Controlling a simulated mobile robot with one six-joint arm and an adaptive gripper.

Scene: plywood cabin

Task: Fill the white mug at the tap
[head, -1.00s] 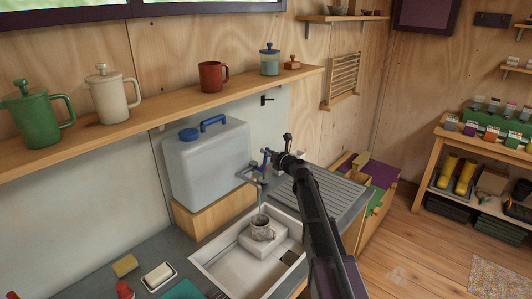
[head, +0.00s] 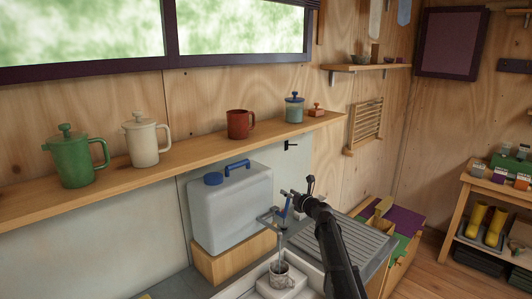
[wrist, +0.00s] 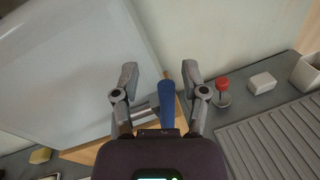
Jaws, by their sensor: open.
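The white mug (head: 279,274) stands upright under the tap (head: 268,217), on a white block (head: 268,291) in the sink. Its outside looks greyish and mottled; its fill level cannot be made out. A thin pale streak, looking like running water, drops from the spout to the mug. My gripper (head: 291,194) is at the tap's blue lever (head: 283,212). In the wrist view my open gripper (wrist: 160,74) has a finger on each side of the blue lever (wrist: 166,103), with gaps showing. The sink's lower part is cut off in the head view.
A water container (head: 230,210) on a wooden block (head: 233,260) stands left of the tap. A ribbed drainer (head: 355,245) lies right of the sink. A shelf (head: 200,163) with pots and a red mug (head: 240,124) runs above.

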